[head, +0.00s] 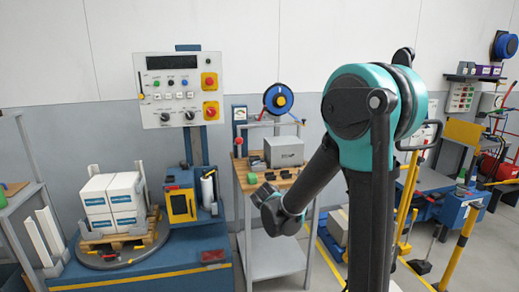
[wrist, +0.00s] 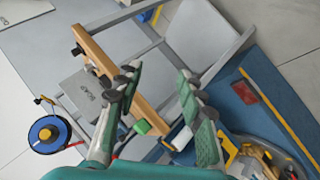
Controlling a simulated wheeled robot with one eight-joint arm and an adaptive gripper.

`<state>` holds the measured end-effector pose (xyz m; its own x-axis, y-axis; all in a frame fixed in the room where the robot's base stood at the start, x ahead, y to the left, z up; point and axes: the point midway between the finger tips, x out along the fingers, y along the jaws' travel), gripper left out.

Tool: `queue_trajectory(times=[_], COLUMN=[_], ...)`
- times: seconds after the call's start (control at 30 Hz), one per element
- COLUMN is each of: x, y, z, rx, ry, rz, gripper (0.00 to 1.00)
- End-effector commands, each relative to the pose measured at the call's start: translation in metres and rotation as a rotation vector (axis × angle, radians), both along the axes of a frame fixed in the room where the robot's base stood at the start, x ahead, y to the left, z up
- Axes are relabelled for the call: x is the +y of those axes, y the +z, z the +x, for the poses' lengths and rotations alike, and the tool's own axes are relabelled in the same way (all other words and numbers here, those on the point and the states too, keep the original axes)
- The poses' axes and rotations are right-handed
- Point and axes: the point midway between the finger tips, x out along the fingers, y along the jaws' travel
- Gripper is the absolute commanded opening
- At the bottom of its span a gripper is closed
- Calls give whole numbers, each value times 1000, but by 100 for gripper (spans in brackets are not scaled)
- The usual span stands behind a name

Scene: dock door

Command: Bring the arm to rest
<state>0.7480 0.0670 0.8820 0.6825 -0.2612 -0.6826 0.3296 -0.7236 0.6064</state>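My arm reaches from its teal joint down to the left in the head view. My gripper (head: 264,192) is in front of the wood-topped bench (head: 240,187). In the wrist view my gripper (wrist: 156,84) has its two green-padded fingers spread well apart. It is open and nothing is held between the pads. I cannot tell whether the gripper touches the bench.
A grey box (head: 284,152) and a blue reel (head: 278,98) are at the bench. To the left, white cartons (head: 112,203) stand on a pallet by a control panel (head: 179,89). Yellow posts and a blue workstation stand right. Grey floor shows between the stations.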

Motion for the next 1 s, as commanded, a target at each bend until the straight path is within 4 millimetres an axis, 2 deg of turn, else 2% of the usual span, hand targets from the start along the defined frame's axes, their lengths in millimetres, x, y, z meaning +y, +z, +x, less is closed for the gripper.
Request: queue_trajectory(times=[0.03,0.1,0.3,0.43,0.6,0.7,0.8,1.0], x=[-22,-44,-89,-105,-111,-110,-108,-107], y=[0,-3,-16,-27,-41,-48,-51,-52], z=[-19,-43,-120,-171,-225,-245,-256,-259], rx=[27,66,163,218,269,286,296,301], ry=[-44,-97,-241,-328,-415,-446,-463,-468], rz=[37,94,264,380,514,569,600,612], gripper=[39,39,39,39,39,39,39,39])
